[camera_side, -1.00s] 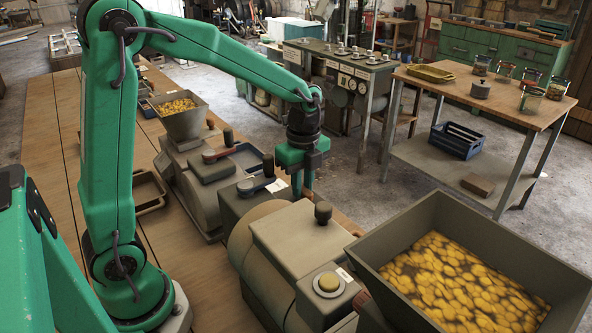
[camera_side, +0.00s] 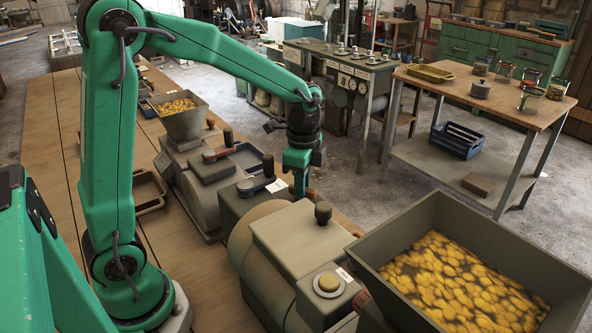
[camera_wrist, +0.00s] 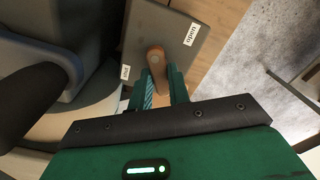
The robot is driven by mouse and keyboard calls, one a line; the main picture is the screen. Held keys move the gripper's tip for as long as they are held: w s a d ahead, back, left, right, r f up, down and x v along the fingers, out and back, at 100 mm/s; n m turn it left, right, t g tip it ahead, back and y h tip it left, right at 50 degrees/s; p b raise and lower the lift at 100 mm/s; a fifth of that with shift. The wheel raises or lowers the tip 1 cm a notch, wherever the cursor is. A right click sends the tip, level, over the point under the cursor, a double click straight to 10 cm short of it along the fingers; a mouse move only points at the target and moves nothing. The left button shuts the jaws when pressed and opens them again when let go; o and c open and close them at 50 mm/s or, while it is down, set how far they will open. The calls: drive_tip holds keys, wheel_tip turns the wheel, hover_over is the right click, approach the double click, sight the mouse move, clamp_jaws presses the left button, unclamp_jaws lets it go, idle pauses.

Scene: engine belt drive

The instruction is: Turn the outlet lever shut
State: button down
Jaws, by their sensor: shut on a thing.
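In the wrist view, a short brown lever (camera_wrist: 156,58) with a rounded pivot end sits on a dark grey plate (camera_wrist: 165,25). My gripper (camera_wrist: 163,86) is shut on the lever's near end, with one green finger on each side. The lever lies roughly lengthwise in the picture, tilted slightly. One white label (camera_wrist: 190,34) is at the plate's right, and another (camera_wrist: 125,73) is at its lower left; their wording is hard to read. In the side view my gripper (camera_side: 299,188) is low beside the machine's far side, and the lever is hidden there.
In the side view, a lever with a dark knob (camera_side: 257,184) and a grey housing (camera_side: 290,240) stand close to my gripper. A large hopper of yellow pieces (camera_side: 375,247) fills the right front. Open floor (camera_side: 345,195) lies beyond the bench edge.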

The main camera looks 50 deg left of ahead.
drive_tip(key=n, duration=0.5)
drive_tip(key=shift+n, duration=0.3)
drive_tip(key=n, duration=0.6)
idle(0.4)
drive_tip(key=c, duration=1.3)
unclamp_jaws()
drive_tip(key=shift+r, duration=0.15)
wheel_tip(320, 180, up, 7)
drive_tip(key=shift+r, duration=0.3)
drive_tip(key=shift+r, duration=0.1)
